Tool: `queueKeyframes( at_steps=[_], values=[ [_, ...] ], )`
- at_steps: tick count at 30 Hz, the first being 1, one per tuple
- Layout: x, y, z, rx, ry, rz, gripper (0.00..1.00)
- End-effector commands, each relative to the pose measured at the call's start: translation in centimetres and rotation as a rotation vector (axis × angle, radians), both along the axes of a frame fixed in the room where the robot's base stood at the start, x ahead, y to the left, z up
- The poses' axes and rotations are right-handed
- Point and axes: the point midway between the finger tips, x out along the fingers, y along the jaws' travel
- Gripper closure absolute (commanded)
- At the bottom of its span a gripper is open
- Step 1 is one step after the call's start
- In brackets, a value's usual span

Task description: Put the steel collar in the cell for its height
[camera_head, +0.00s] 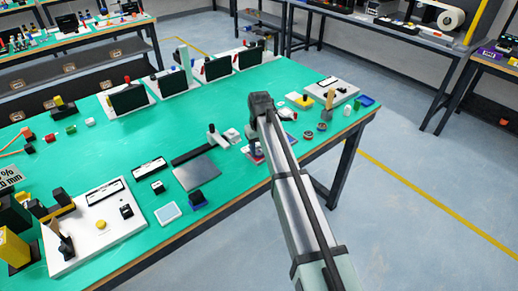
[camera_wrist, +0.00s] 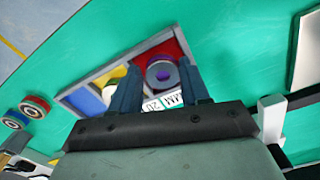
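My gripper (camera_wrist: 160,85) is open over a tray (camera_wrist: 92,75) with blue, yellow and red cells. A round collar (camera_wrist: 161,74), grey with a purple ring and a dark bore, is in the red cell (camera_wrist: 178,47) between the fingers. The right finger overlaps its edge; a gap shows at the left finger. I cannot tell whether it rests on the cell floor. A pale round piece in the yellow cell (camera_wrist: 118,76) is partly hidden by the left finger. In the head view my arm covers much of the tray (camera_head: 257,158).
Two ringed discs (camera_wrist: 35,105) lie outside the tray; they also show in the head view (camera_head: 308,135). A white post (camera_wrist: 271,118) stands close to the gripper's right. Green table lies bare beyond the tray.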

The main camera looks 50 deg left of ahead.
Motion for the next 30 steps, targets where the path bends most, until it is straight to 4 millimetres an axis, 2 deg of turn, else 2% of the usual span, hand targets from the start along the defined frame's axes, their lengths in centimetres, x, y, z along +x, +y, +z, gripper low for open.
queueKeyframes(
  at_steps=[1, 5, 21, 25, 30],
  values=[
    [-0.3, -0.1, -0.5, -0.004, 0.009, 0.002, 0.38],
    [-0.5, 0.0, 0.4, -0.004, 0.011, 0.003, 0.35],
    [-0.3, 0.0, 10.2, -0.001, 0.007, 0.002, 0.35],
    [-0.3, 0.0, 11.7, -0.001, 0.007, 0.002, 0.35],
    [-0.3, 0.0, 12.7, -0.002, 0.007, 0.001, 0.35]
  ],
)
